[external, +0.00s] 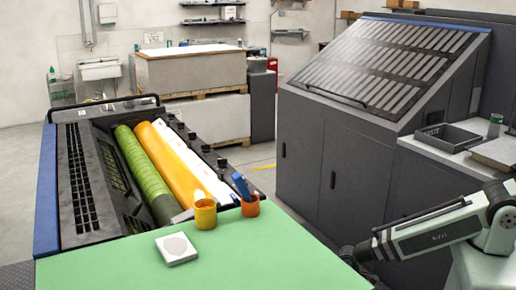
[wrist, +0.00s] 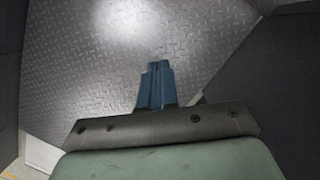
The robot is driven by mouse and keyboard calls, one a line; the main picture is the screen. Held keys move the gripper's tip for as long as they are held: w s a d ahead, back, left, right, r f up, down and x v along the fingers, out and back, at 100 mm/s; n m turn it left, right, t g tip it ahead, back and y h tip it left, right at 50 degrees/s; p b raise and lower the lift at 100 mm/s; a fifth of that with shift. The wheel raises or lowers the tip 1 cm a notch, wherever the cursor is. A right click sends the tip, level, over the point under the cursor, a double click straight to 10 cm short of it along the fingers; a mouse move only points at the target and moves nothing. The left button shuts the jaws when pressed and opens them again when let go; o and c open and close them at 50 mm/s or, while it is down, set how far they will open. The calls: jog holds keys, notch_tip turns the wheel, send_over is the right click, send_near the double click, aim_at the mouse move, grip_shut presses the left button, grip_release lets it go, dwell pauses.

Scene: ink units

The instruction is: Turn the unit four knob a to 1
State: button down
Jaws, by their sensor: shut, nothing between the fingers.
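The ink unit (external: 62,180) stands at the left in the external view, with a green roller (external: 143,175) and a yellow roller (external: 168,165). A row of small black knobs (external: 221,163) runs along its right side. I cannot read any labels, so I cannot tell which knob is knob a of unit four. My gripper (wrist: 157,68) shows in the wrist view with its blue fingers together and nothing between them. It points at bare metal floor, away from any knob. In the external view my arm is at the lower right, far from the knobs.
A green tabletop (external: 110,262) in front of the unit bears a white block with a round disc (external: 177,248), a yellow cup (external: 205,214) and an orange cup (external: 250,205) with blue tools. A large grey console (external: 340,150) stands at the right. Diamond-plate floor (wrist: 90,60) fills much of the wrist view.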

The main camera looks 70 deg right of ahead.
jog(key=w+d+r+t, duration=0.2)
jog(key=w+r+t, duration=0.1)
jog(key=w+r, duration=1.05)
jog(key=w+d+r+t, duration=0.2)
jog(key=w+r+t, duration=0.1)
jog(key=w+r, duration=1.1)
jog(key=w+r+n+t+y, duration=0.1)
jog(key=w+r, duration=0.2)
jog(key=r, duration=1.4)
jog(key=w+r+n+t, duration=0.15)
jog(key=w+r, duration=0.25)
jog(key=r, duration=1.2)
jog(key=n+g+y, duration=0.1)
jog(key=n+g, duration=0.1)
jog(key=n, duration=0.2)
send_near(247, 183)
notch_tip(247, 183, down, 5)
jog(key=s, duration=0.2)
jog(key=w, duration=0.2)
jog(key=shift+w+a, duration=0.3)
jog(key=shift+w, duration=0.05)
jog(key=shift+w+a, duration=0.3)
jog(key=shift+w, duration=0.2)
